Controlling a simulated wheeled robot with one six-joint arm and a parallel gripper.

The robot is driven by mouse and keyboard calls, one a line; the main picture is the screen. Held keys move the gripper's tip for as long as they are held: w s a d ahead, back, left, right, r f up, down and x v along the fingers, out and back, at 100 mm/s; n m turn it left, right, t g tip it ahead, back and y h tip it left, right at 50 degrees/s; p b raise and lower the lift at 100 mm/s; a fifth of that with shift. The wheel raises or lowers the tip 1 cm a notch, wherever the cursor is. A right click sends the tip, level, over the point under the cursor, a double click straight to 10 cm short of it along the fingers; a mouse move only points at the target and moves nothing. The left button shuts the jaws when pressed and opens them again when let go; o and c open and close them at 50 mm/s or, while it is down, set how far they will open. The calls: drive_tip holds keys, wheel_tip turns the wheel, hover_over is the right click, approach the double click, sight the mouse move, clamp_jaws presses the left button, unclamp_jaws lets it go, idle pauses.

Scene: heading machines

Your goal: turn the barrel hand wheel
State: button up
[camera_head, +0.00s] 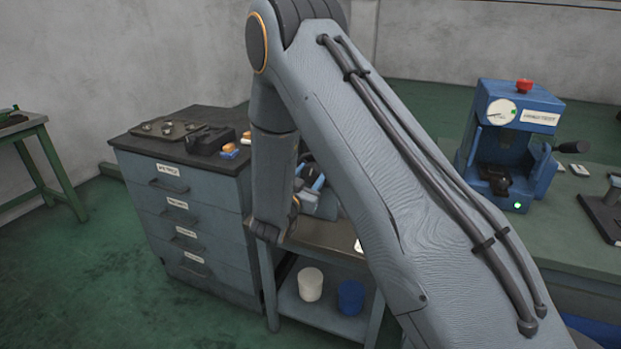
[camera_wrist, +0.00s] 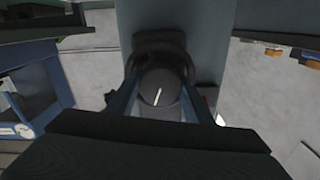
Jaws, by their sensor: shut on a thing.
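In the wrist view a round dark grey disc with a white line on its face, which looks like the barrel hand wheel (camera_wrist: 158,88), sits between the fingers of my gripper (camera_wrist: 161,82). One finger is on each side of it, and the gripper is shut on it. The white line is nearly upright, leaning slightly right at the top. A dark rounded part lies just beyond the wheel. In the head view my arm hides the wheel and most of the gripper; only small blue and grey parts show beside it above the small stand.
A grey drawer cabinet (camera_head: 190,222) with loose parts on top stands left of the arm. A stand's lower shelf holds a white cup (camera_head: 310,284) and a blue cup (camera_head: 351,297). A blue tester (camera_head: 515,120) stands on the right bench. Green floor is clear at front left.

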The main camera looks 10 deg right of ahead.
drive_tip(key=m+b, duration=0.4)
drive_tip(key=m, duration=0.2)
drive_tip(key=shift+f+m, duration=0.15)
drive_tip(key=shift+m, duration=0.15)
drive_tip(key=m+b, duration=0.2)
drive_tip(key=m, duration=0.1)
drive_tip(key=shift+b, duration=0.35)
drive_tip(key=shift+m+b, duration=1.2)
drive_tip(key=shift+m, duration=0.5)
drive_tip(key=o, duration=1)
drive_tip(key=shift+o, duration=0.2)
